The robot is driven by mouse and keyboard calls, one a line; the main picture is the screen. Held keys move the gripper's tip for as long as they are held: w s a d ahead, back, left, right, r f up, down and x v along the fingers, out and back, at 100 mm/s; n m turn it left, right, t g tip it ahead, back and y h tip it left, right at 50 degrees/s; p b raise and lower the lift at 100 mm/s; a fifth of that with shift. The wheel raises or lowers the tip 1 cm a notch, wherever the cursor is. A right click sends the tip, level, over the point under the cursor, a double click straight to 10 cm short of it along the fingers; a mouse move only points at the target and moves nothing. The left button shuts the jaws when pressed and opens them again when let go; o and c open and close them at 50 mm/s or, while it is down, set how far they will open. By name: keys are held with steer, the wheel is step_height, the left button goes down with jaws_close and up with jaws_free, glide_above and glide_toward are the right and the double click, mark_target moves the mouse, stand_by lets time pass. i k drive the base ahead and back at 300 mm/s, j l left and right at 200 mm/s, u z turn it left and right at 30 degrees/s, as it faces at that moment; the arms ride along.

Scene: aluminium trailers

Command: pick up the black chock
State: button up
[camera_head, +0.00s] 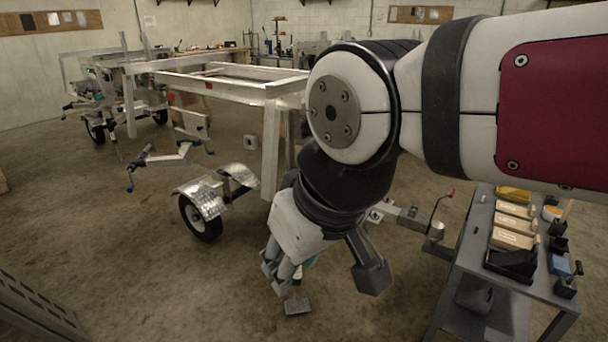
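A black wedge-shaped block (513,264), which looks like the black chock, sits on top of the grey workbench (458,262) at the right, near its front left edge. My gripper (334,292) hangs down in the middle of the view, to the left of the bench and apart from it. Its fingers are spread wide, and I see nothing held between them. My own arm crosses the upper right and hides part of the trailer behind it.
Pale wooden blocks (513,240) lie behind the black block. A blue item (560,265) and small dark tools stand to its right. A trailer frame (225,85) with a wheel (200,218) stands to the left.

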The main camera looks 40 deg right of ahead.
mark_target(523, 262)
steer(key=z, duration=2.35)
steer(key=i+l, duration=0.75)
steer(key=l, duration=0.25)
